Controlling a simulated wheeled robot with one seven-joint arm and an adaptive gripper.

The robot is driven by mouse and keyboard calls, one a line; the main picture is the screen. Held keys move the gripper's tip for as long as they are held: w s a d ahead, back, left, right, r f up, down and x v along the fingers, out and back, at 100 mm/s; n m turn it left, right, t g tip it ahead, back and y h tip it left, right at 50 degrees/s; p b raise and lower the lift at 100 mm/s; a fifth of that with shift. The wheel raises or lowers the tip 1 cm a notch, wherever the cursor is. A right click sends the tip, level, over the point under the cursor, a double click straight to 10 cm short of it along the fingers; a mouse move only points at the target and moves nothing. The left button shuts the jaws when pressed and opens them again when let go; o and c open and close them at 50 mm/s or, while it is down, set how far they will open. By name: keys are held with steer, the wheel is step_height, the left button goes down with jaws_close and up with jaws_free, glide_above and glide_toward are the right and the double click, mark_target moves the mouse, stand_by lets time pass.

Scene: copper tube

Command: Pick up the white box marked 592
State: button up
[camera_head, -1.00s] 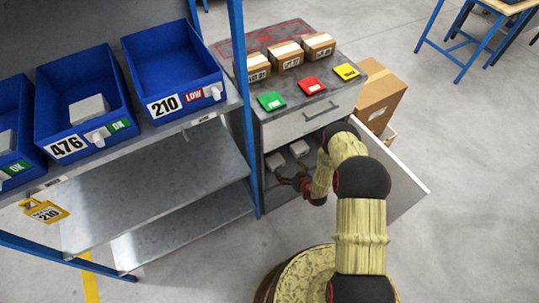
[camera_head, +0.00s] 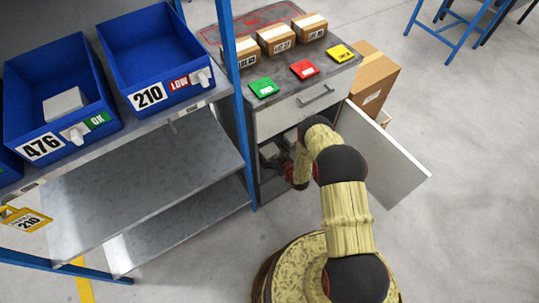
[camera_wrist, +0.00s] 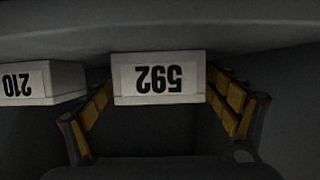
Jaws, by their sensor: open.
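The white box marked 592 (camera_wrist: 158,78) stands inside the dim cabinet, its label upside down in the wrist view. My gripper (camera_wrist: 160,92) is open, with one yellow-padded finger on each side of the box. The right finger lies close to the box's side; I cannot tell whether it touches. A second white box marked 210 (camera_wrist: 40,82) stands just left of it, beside the left finger. In the head view my gripper is inside the open cabinet (camera_head: 318,111), mostly hidden by my arm and the shadow.
The cabinet's open door (camera_head: 385,160) stands right of my arm. A blue-posted shelf rack (camera_head: 165,190) with blue bins is close on the left. Cartons and green, red and yellow cards lie on the cabinet top. A large cardboard box (camera_head: 375,85) stands behind the door.

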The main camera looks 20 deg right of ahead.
steer(key=c, duration=0.3)
steer(key=c, duration=1.1)
steer(key=shift+r, duration=0.1)
steer(key=shift+c, duration=0.5)
